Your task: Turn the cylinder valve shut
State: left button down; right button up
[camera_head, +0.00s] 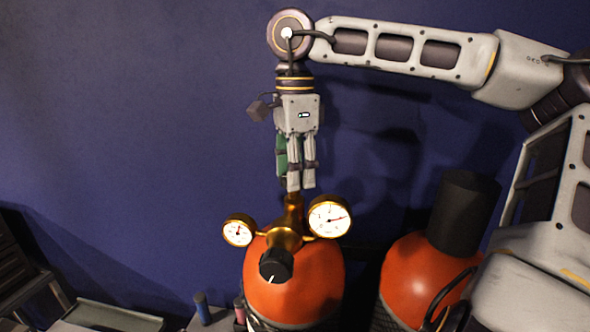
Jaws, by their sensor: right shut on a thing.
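An orange gas cylinder (300,277) stands at the bottom middle, with a brass regulator (285,238) on top. The regulator carries a small gauge (238,230) on the left, a larger gauge (329,216) on the right and a black knob (276,265) in front. My right gripper (301,185) points straight down just above the brass neck. My left gripper is out of view.
A second orange cylinder (412,275) with a black cap (463,213) stands to the right, partly behind my right arm. A grey tray (108,316) and a small blue object (202,308) are at the lower left. The dark blue wall is bare at upper left.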

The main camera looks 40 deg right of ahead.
jog(key=shift+m, duration=0.3)
jog(key=m+b, duration=0.1)
jog(key=m, duration=0.4)
jog(key=m+b, duration=0.1)
jog(key=m, duration=0.4)
jog(key=m+b, duration=0.1)
jog(key=m, duration=0.5)
jog(key=shift+a+m+b, duration=0.1)
jog(key=shift+m+b, duration=0.2)
jog(key=shift+b, duration=0.1)
jog(key=m+b, duration=0.1)
jog(key=m, duration=0.3)
jog(key=shift+r+m, duration=0.1)
jog(key=shift+m, duration=0.3)
jog(key=o, duration=1)
